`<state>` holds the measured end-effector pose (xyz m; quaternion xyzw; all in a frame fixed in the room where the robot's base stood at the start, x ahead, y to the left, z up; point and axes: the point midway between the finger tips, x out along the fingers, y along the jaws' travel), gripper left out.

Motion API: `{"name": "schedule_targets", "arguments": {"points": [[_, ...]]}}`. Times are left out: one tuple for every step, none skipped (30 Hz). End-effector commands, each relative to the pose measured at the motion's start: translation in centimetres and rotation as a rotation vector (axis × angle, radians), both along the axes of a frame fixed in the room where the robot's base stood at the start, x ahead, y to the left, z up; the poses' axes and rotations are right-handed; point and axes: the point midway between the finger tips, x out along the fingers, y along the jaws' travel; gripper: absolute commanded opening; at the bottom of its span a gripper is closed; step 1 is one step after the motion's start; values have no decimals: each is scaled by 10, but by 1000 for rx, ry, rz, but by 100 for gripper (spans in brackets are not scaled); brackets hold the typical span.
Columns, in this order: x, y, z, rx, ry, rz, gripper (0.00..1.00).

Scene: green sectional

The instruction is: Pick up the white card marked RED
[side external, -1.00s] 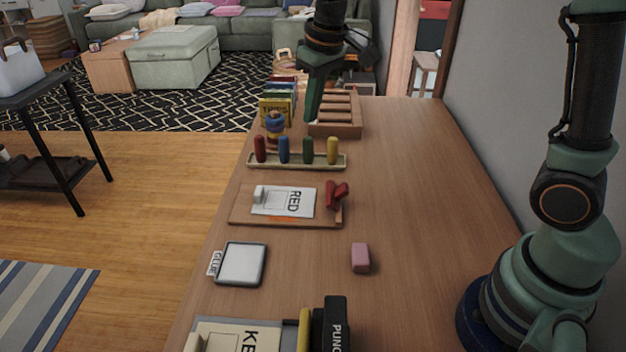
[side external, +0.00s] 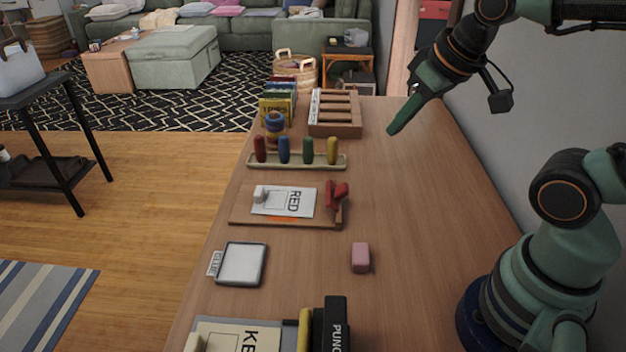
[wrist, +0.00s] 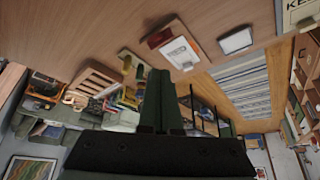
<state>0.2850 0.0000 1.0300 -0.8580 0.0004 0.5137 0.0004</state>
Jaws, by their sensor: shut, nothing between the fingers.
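The white card marked RED (side external: 292,202) lies flat on a brown board (side external: 240,217) in the middle of the table in the side view. A small white block (side external: 259,193) sits at its left edge, and a red object (side external: 336,195) stands at its right, on the board. The card also shows in the wrist view (wrist: 180,52), near the top centre. My gripper (side external: 392,130) is shut and empty, above the right part of the table, beyond and to the right of the card. It is well apart from the card. In the wrist view the gripper (wrist: 172,75) points upward.
A tray with coloured pegs (side external: 295,163) stands just beyond the board, and a wooden slotted rack (side external: 335,128) farther back. A pink block (side external: 360,257) and a framed white pad (side external: 240,264) lie nearer the camera.

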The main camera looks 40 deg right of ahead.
Motion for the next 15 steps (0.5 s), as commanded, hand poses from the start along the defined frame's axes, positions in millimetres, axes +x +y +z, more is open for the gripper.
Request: {"name": "schedule_targets", "arguments": {"points": [[0,0,0,0,0,0,0],[0,0,0,0,0,0,0],[0,0,0,0,0,0,0],[0,0,0,0,0,0,0],[0,0,0,0,0,0,0],[0,0,0,0,0,1,0],[0,0,0,0,0,1,0],[0,0,0,0,0,1,0],[0,0,0,0,0,1,8],[0,0,0,0,0,1,19],[0,0,0,0,0,1,31],[0,0,0,0,0,1,46],[0,0,0,0,0,1,57],[0,0,0,0,0,1,57],[0,0,0,0,0,1,57]]}}
